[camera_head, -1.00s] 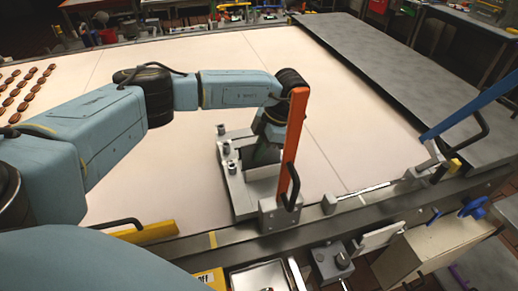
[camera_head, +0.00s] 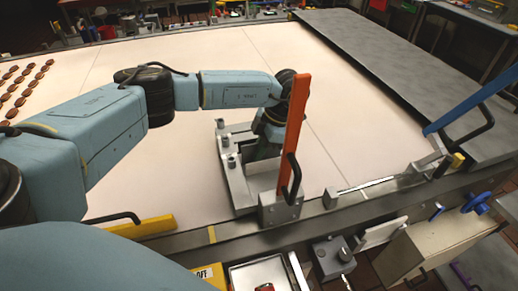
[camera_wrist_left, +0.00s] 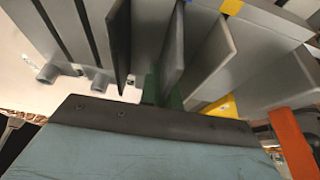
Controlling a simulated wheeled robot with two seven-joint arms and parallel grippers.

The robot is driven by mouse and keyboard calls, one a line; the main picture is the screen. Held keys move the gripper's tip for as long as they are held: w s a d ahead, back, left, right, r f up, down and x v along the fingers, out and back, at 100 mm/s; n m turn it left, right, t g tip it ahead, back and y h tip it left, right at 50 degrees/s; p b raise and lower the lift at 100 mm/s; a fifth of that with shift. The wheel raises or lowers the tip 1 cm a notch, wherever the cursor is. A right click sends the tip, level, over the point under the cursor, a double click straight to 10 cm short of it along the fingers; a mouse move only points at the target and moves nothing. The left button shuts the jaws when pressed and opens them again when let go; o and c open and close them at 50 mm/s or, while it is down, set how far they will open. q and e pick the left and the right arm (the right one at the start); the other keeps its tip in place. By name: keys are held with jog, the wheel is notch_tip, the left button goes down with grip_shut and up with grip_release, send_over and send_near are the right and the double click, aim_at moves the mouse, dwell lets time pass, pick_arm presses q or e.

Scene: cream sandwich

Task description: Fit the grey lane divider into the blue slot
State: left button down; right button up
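My left gripper (camera_head: 264,148) points down over a grey metal fixture with upright posts (camera_head: 236,170) on the pale belt, behind the orange bar. In the left wrist view several thin grey plates (camera_wrist_left: 212,62) stand in front of the gripper's black housing (camera_wrist_left: 150,118), with a green piece (camera_wrist_left: 151,84) low among them. I cannot tell which plate is the lane divider, nor whether the fingers hold one. A small blue mark (camera_wrist_left: 187,2) shows at the top edge of that view; the slot itself is not clear. My right gripper is not in view.
An upright orange bar (camera_head: 294,125) stands on the front rail (camera_head: 330,208) close to my left gripper. A yellow bar (camera_head: 148,227) lies nearer left, and a blue bar (camera_head: 470,105) rises at right. Brown cookies (camera_head: 22,86) sit far left. The middle of the belt (camera_head: 330,100) is clear.

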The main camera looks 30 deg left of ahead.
pick_arm(q)
jog(key=shift+f+b, duration=0.3)
jog(key=shift+f, duration=0.2)
jog(key=c, duration=1.5)
grip_release()
jog(key=shift+c, duration=0.2)
jog(key=b+v, duration=0.1)
jog(key=v, duration=1.2)
jog(key=shift+w+r, duration=0.1)
jog(key=shift+r, duration=0.15)
jog(key=shift+f, duration=0.1)
